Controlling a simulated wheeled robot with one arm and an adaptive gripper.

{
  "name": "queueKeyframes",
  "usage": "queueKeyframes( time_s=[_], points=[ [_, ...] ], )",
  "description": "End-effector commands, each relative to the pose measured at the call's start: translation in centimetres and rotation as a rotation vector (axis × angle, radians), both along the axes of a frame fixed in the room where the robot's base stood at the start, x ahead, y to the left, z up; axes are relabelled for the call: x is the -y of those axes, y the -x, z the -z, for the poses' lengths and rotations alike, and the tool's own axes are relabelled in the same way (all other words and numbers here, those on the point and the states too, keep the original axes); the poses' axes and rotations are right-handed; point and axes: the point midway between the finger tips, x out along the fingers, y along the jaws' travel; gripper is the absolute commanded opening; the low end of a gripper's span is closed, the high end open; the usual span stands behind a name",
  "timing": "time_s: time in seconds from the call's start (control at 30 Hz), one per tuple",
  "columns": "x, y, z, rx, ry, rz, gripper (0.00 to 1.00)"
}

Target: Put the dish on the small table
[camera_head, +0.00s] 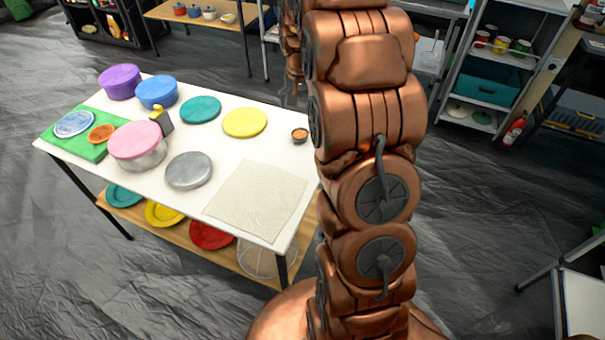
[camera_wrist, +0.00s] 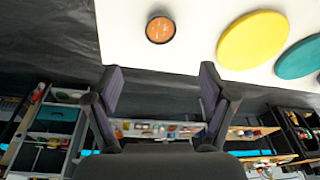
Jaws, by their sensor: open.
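A small round dark dish (camera_head: 300,135) with orange-brown contents sits near the far right edge of the white table (camera_head: 120,171). It also shows in the wrist view (camera_wrist: 160,29), on the white top. My gripper (camera_wrist: 159,77) is open and empty in the wrist view, its fingers apart. The dish appears above the gap between them, not between the fingers. In the head view my arm hides the gripper. A low white-topped piece (camera_head: 582,302) is cut off at the lower right; I cannot tell whether it is the small table.
The white table holds a yellow plate (camera_head: 245,123), teal plate (camera_head: 201,110), grey lid (camera_head: 189,170), pink-lidded pot (camera_head: 137,145), and cloth (camera_head: 256,200). A wooden table (camera_head: 228,21) stands behind; a shelf (camera_head: 470,60) stands at right. Floor is open right of my arm.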

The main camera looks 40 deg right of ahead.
Motion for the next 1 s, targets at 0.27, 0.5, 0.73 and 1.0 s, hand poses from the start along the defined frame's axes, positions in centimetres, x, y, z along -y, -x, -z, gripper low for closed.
queueKeyframes(
  time_s=[0.27,0.5,0.73,1.0],
  points=[
    [-5.7,3.4,-2.5,-0.040,-0.014,-0.115,0.82],
    [-12.7,9.7,-4.8,-0.109,-0.039,-0.271,0.82],
    [-18.0,16.4,-6.2,-0.168,-0.058,-0.418,0.82],
    [-22.7,25.3,-6.6,-0.243,-0.079,-0.592,0.82]
  ],
)
